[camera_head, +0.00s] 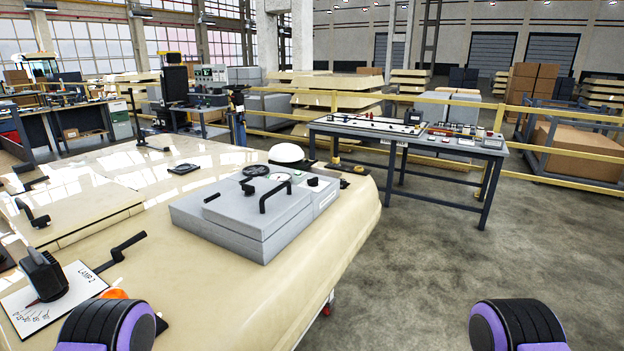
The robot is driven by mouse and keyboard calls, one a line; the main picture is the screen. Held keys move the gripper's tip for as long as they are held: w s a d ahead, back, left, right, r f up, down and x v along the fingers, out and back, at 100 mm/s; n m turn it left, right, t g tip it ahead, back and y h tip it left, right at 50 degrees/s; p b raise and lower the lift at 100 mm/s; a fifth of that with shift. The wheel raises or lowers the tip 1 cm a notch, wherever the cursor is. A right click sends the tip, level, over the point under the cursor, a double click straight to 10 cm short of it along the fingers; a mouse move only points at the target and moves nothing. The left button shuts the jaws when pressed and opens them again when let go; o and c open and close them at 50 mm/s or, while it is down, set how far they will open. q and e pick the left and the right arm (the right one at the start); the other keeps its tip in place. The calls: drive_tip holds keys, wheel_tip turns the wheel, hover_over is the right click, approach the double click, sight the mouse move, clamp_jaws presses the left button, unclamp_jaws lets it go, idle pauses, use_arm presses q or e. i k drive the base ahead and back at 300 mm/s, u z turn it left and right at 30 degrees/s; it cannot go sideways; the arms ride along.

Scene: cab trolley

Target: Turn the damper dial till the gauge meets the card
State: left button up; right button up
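A grey box (245,215) with a lid stands on the cream trolley top. Behind its lid are a black round dial or wheel (256,170) and a small pale round face (280,177), possibly the gauge. A small black knob (314,182) sits on the box's right-hand strip. I cannot tell which is the damper dial, and the gauge reading is too small to read. A white card marked "LAMP 2" (75,283) lies at the lower left, with a black knob (43,274) and red pointer over its scale. Neither gripper shows; two black-and-purple parts of my arms show at the bottom edge.
A black bent handle (275,193) rises from the box lid. A white dome (287,153) stands behind it. Black cranks (122,250) and an orange dome (114,293) are at left. A grey workbench (405,133) stands beyond. The floor to the right is clear.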

sight(313, 182)
drive_tip(key=k, duration=0.5)
drive_tip(key=z, duration=1.4)
drive_tip(key=i, duration=2.9)
drive_tip(key=u, duration=3.1)
